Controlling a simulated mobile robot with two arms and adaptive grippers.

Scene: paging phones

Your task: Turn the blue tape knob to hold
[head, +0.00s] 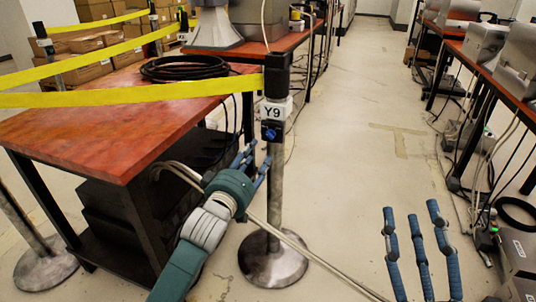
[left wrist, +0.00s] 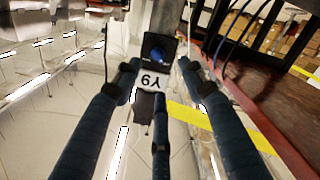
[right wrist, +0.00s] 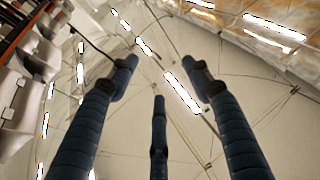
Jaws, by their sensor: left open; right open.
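The blue tape knob (head: 270,134) sits on a dark block on the post labelled Y9, just under the white label. In the left wrist view the knob (left wrist: 157,57) shows between my spread fingers, with the label upside down below it. My left gripper (head: 254,163) is open and empty, just below and left of the knob; whether a finger touches the post I cannot tell. My right gripper (head: 417,225) is open and empty over the floor at the lower right; its open fingers also show in the right wrist view (right wrist: 160,85).
Yellow tape (head: 130,94) runs left from the post (head: 274,200) past a red-topped table (head: 110,130) with a coiled black cable (head: 185,68). Benches with machines line the right; the middle aisle floor (head: 370,110) is clear.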

